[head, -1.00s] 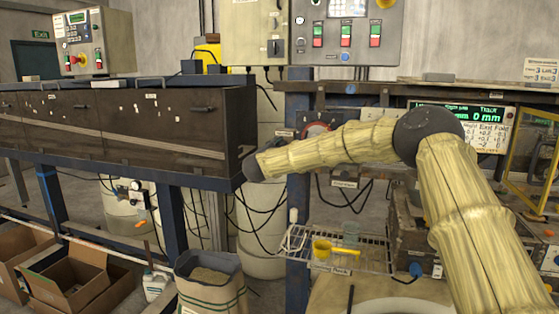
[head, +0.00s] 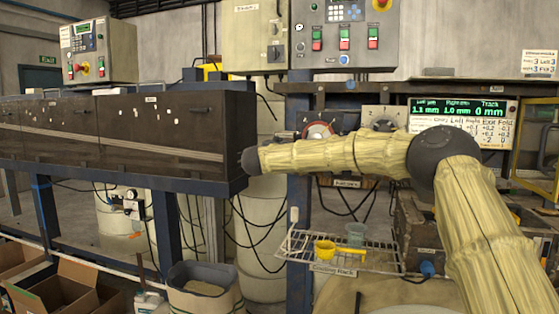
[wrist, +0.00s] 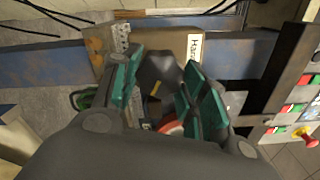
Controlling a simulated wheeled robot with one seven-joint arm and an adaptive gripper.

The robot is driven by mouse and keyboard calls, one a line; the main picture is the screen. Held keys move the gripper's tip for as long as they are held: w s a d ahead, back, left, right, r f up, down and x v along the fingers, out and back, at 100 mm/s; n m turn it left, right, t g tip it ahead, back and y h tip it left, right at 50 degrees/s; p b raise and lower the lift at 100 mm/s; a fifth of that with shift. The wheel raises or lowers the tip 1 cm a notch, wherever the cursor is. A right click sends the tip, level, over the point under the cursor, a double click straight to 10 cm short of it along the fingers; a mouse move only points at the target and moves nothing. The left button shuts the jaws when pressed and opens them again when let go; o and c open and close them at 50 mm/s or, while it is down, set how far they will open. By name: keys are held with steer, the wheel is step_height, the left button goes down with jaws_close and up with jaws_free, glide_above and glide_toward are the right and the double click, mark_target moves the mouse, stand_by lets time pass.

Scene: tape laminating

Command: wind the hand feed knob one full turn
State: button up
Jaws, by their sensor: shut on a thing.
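In the wrist view my gripper (wrist: 163,66) has its two teal-padded fingers closed around a dark grey knob (wrist: 160,74). The knob is partly hidden by the fingers. Behind it is a tan box face with a white label (wrist: 196,46) that begins "Han"; the rest of the label is cut off. In the head view my forearm reaches left across the machine, and its dark end joint sits by the corner of the long dark cabinet. My gripper and the knob do not show there. The knob's turn angle cannot be read.
A display (head: 463,112) reads 1.1 mm, 1.0 mm and Track 0 mm. A wire rack (head: 340,258) holds a yellow scoop (head: 324,249). The dark cabinet (head: 170,130) stands left.

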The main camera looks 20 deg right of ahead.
steer(key=shift+f+m+b, duration=0.3)
steer(key=shift+m+b, duration=0.7)
steer(key=shift+m, duration=0.1)
steer(key=o, duration=1.1)
steer(key=shift+r, duration=0.15)
steer(key=shift+c, duration=0.2)
steer(key=shift+r, duration=0.1)
steer(key=v, duration=1.2)
